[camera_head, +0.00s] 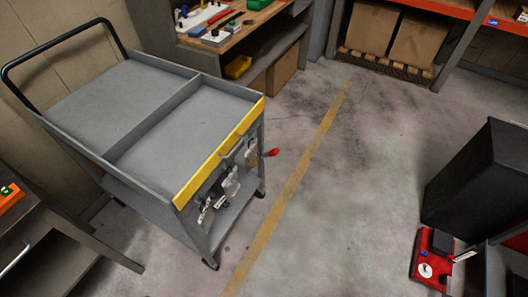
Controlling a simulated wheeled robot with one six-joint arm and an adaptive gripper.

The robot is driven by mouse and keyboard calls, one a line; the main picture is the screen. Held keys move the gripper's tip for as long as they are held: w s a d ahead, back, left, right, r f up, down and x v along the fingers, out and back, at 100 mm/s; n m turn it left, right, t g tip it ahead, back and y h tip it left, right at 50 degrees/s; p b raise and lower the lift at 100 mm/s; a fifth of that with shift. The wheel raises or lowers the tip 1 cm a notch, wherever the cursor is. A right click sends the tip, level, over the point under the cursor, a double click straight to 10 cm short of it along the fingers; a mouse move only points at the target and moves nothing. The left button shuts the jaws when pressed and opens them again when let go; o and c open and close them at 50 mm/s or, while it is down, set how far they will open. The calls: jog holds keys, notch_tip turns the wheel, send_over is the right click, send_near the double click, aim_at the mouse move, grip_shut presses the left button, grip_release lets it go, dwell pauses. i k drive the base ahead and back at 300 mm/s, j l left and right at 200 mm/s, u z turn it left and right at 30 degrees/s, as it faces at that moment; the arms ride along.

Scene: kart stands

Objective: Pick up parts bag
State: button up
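Small, pale, clear-looking items, which may be parts bags, hang on the front end of a grey cart. One (231,184) hangs near the middle of that end, and another (205,211) is lower left with dark metallic bits. They are too small to tell exactly what they hold. The grey cart (80,104) has an empty two-section top tray, a yellow front edge (218,155) and a black push handle at the far left. My gripper is not in view.
A red-tipped item (271,153) sticks out at the cart's right corner. A workbench (268,14) with tools stands behind. Cardboard boxes (420,42) sit on a rack at the back. A black box-like thing (478,180) and a red device (432,258) are at right. The middle floor is clear.

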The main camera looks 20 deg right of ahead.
aim_at(252, 156)
jog(key=i+l+u, duration=0.15)
jog(key=u, duration=0.25)
jog(key=i+l+u, duration=0.25)
jog(key=u, duration=0.15)
jog(key=i+l+u, duration=0.2)
jog(key=u, duration=0.25)
jog(key=l, duration=0.1)
